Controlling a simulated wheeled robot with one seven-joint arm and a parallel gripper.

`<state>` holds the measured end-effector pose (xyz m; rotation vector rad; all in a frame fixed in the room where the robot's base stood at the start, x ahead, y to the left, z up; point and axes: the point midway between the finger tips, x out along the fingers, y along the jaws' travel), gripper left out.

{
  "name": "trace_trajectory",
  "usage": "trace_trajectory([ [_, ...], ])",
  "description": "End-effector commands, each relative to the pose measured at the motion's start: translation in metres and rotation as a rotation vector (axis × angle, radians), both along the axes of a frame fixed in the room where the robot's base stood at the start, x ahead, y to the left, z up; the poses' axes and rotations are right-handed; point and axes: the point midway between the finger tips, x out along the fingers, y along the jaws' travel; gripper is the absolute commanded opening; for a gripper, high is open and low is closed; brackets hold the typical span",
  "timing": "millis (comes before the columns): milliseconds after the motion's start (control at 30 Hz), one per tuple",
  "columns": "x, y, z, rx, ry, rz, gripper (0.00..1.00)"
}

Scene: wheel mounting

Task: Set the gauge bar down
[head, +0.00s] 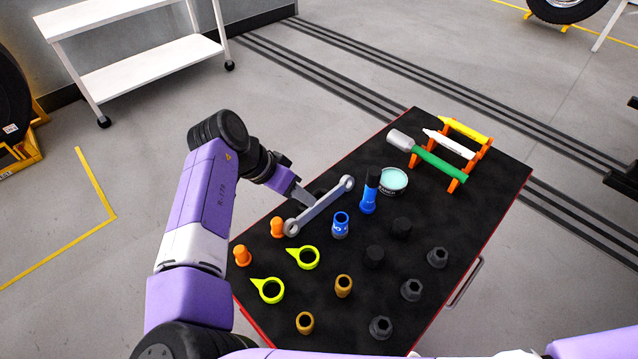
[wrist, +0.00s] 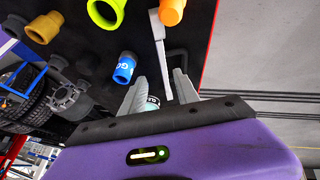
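The gauge bar (head: 320,205) is a grey bar with a ring at each end. It lies slantwise over the left part of the black cart top in the head view. My gripper (head: 304,196) is at the middle of the bar, reaching in from the left. In the wrist view, the bar (wrist: 161,55) runs between the two fingers of my gripper (wrist: 160,76). The fingers are apart, with gaps visible beside the bar. I cannot tell whether the bar rests fully on the cart top.
The cart top (head: 335,325) also holds orange plugs (head: 242,256), yellow-green ringed tags (head: 268,290), a blue socket (head: 340,225), a blue-black bottle (head: 369,193), a teal tin (head: 394,181) and several dark nuts (head: 411,290). A tool rack (head: 455,184) stands at the back right.

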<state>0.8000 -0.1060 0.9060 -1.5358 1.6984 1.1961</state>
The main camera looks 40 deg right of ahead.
Motion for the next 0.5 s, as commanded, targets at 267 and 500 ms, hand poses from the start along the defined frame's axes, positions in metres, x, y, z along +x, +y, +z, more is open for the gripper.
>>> trace_trajectory([
  [267,-0.005,-0.012,-0.013,-0.005,0.007,-0.007,0.37],
  [500,-0.008,-0.023,-0.028,-0.004,0.006,-0.007,0.37],
])
